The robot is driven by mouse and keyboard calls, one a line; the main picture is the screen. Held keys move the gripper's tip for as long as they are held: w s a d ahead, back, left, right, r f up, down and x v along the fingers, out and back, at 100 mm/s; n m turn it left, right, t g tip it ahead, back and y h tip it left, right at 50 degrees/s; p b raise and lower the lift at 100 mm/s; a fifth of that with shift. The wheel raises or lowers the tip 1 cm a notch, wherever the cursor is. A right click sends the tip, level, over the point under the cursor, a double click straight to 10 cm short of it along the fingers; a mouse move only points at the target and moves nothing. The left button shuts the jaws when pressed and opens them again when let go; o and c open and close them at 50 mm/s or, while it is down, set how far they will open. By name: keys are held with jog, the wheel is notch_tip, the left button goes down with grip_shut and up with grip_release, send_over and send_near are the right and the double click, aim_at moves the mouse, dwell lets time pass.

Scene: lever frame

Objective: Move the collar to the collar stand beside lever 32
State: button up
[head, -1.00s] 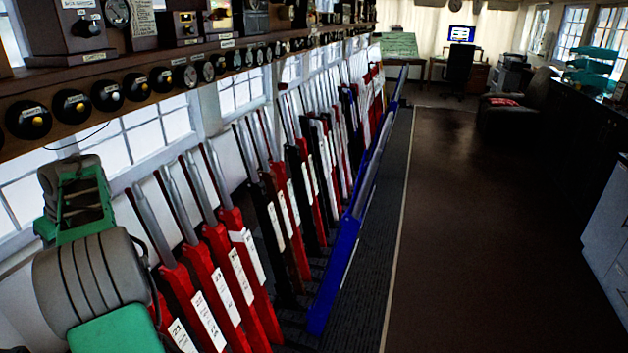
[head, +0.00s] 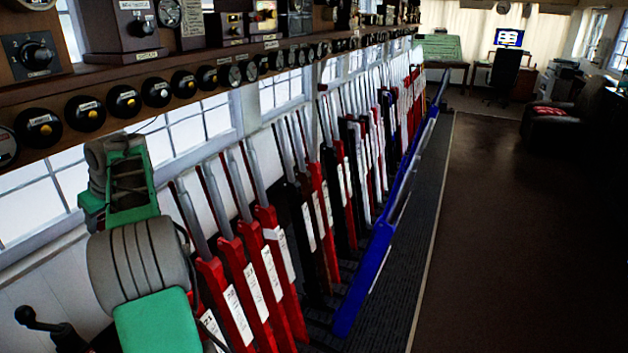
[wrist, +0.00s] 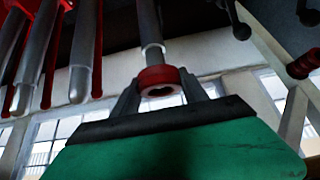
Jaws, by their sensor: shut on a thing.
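In the wrist view my gripper (wrist: 160,92) is shut on a red collar (wrist: 157,75), a short ring with its hole facing the camera. A grey lever handle (wrist: 150,28) lines up just beyond the collar; I cannot tell whether the collar is around it or apart from it. In the head view my arm fills the lower left and my gripper and the collar are hidden. The row of levers (head: 265,285) has white number plates, too small to read, so I cannot pick out lever 32. I cannot identify the collar stand with certainty.
A red ring-like part (wrist: 303,63) on a rod and black knobs (wrist: 241,31) show at the right of the wrist view. A black knobbed handle (head: 35,318) is at the head view's lower left. A shelf of instruments (head: 180,60) runs above the levers. The brown floor (head: 520,240) is clear.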

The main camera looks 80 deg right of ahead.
jog(key=shift+w+d+r, duration=0.1)
jog(key=shift+w+r, duration=0.1)
jog(key=shift+r, duration=1)
jog(key=shift+w+d+r, duration=0.1)
jog(key=shift+w+r, duration=0.1)
jog(key=shift+r, duration=0.95)
jog(key=shift+a, duration=0.1)
